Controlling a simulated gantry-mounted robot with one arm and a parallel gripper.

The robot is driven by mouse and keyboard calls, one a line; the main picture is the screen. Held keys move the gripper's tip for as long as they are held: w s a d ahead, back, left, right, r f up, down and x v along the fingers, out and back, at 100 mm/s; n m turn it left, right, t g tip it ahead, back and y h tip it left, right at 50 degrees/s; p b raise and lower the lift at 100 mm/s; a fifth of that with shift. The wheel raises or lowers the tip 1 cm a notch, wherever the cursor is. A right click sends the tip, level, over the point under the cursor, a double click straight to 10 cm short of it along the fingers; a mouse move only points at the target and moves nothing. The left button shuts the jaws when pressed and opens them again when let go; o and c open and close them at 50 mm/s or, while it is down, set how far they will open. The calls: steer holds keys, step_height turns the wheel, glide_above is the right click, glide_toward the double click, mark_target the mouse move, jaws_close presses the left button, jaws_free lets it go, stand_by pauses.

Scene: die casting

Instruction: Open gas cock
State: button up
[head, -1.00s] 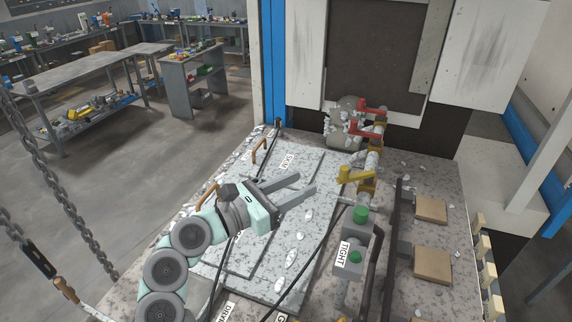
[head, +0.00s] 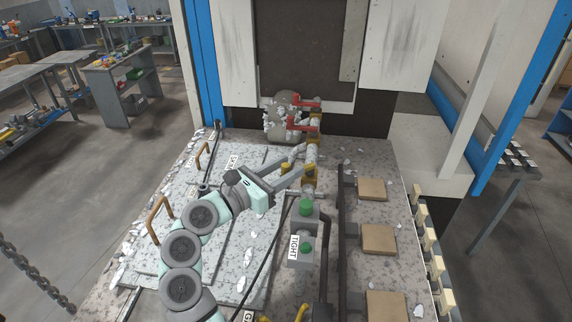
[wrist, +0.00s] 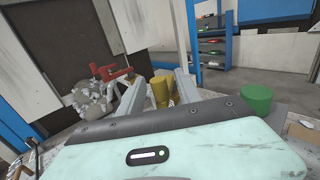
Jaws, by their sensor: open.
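The yellow gas cock (head: 285,168) sits on the pipe run near the middle of the worktable. My gripper (head: 304,168) is at it, with its two fingers open and pointing right. In the wrist view, the yellow cock (wrist: 160,91) stands between the open fingers of my gripper (wrist: 159,82). I cannot tell whether either finger touches it. Part of the cock's handle is hidden behind the fingers.
Two red-handled valves (head: 303,125) stand behind, by a grey rounded lump (head: 280,120). A grey box with green buttons (head: 306,208) and a TIGHT label is close in front. Brown square pads (head: 372,189) lie at right. White debris litters the table.

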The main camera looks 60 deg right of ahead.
steer(key=shift+c, duration=0.3)
jaws_close()
stand_by(1.2)
